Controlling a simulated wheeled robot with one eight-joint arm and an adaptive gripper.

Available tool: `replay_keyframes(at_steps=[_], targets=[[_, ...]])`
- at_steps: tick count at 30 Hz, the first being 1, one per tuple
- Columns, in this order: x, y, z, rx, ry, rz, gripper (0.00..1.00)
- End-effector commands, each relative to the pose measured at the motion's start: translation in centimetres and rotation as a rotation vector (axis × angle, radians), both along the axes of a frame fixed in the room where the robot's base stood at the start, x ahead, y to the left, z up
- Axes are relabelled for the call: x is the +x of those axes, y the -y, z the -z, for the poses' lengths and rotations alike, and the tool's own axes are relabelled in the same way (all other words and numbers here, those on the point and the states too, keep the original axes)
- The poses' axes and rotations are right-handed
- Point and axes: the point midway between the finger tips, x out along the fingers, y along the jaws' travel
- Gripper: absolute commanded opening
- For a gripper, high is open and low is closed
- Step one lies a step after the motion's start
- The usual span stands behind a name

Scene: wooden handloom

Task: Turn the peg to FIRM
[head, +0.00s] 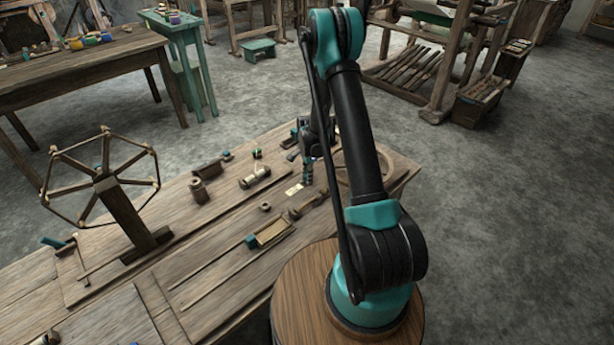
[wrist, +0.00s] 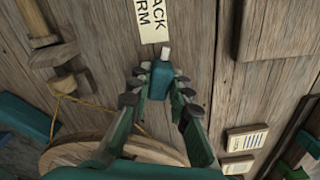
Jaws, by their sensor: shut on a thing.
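The teal peg (wrist: 160,82) stands between my gripper's fingers in the wrist view. A small white mark (wrist: 166,53) shows at its upper edge, close to the end of the label. The cream label (wrist: 153,22) is cut off by the frame; the letters "ACK" and "RM" can be read. My gripper (wrist: 159,92) is shut on the peg, with fingers on both sides. In the head view my gripper (head: 306,168) points down at the bench's far right part, beside the pale label (head: 294,189). The peg's setting cannot be told for sure.
A wooden wheel (wrist: 110,152) lies close below the gripper in the wrist view, with a yellow cord near it. Small labels (wrist: 246,139) are at right. In the head view, a spoked reel (head: 104,182) and several small wooden tools share the bench (head: 215,225).

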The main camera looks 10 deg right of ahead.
Motion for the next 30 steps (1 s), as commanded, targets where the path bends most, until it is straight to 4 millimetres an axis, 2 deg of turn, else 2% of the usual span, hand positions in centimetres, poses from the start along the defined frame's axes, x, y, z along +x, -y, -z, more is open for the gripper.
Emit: replay_keyframes(at_steps=[7,21,25,30], targets=[[-0.04,0.01,0.09,0.0,-0.001,-0.051,0.03],[-0.07,0.02,0.11,-0.001,-0.002,-0.628,0.03],[-0.07,0.02,0.12,0.0,-0.002,-0.696,0.03],[-0.08,0.02,0.12,0.0,-0.002,-0.701,0.03]])
